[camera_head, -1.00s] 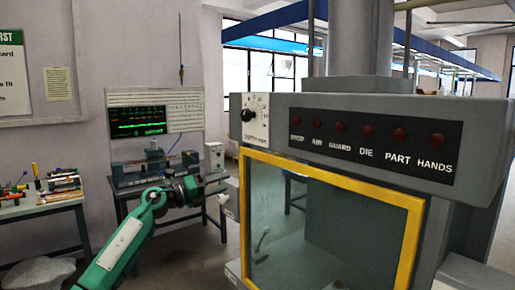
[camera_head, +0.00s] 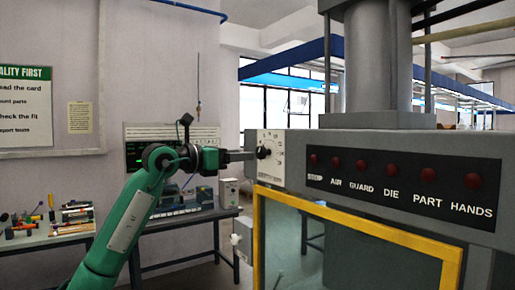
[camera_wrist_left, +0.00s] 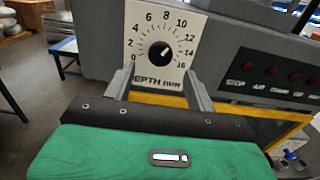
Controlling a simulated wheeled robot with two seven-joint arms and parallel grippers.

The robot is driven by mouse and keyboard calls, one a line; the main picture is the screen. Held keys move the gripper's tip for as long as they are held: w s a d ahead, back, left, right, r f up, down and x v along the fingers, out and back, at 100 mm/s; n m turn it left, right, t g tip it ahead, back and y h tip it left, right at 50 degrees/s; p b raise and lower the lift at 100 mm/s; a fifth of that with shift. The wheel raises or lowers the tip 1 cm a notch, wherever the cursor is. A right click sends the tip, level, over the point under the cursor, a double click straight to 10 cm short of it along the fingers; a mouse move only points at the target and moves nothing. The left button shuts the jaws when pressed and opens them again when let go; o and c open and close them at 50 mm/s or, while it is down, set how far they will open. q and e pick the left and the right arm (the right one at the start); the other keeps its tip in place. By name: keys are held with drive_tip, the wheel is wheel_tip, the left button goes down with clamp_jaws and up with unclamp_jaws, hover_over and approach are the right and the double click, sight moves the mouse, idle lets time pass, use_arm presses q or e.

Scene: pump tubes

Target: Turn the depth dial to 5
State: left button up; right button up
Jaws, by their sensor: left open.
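The depth dial is a black knob (camera_wrist_left: 161,51) on a white plate (camera_wrist_left: 135,35) numbered 0 to 16, marked depth in mm. A pale mark on the knob appears to point to the upper right, around the 10 to 12 side. In the head view the knob (camera_head: 264,152) is partly hidden by my gripper's tips. My left gripper (camera_wrist_left: 161,84) is open. In the wrist view its two fingers stand at the plate's lower left and lower right, with the knob above and between them. In the head view the left gripper (camera_head: 254,155) reaches the plate from the left; contact cannot be told.
The grey machine housing (camera_head: 390,140) carries a row of red lamps (camera_head: 391,169) right of the dial. A yellow-framed guard window (camera_head: 340,226) lies below. A bench with a monitor and a table with tools (camera_head: 72,215) stand at the left.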

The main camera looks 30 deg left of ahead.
sight(259, 153)
use_arm(q)
drive_tip(key=p+x, duration=0.1)
drive_tip(key=x, duration=0.5)
drive_tip(key=shift+w+d+p, duration=0.1)
drive_tip(key=shift+p, duration=0.3)
drive_tip(key=shift+c, duration=0.3)
drive_tip(key=c, duration=0.9)
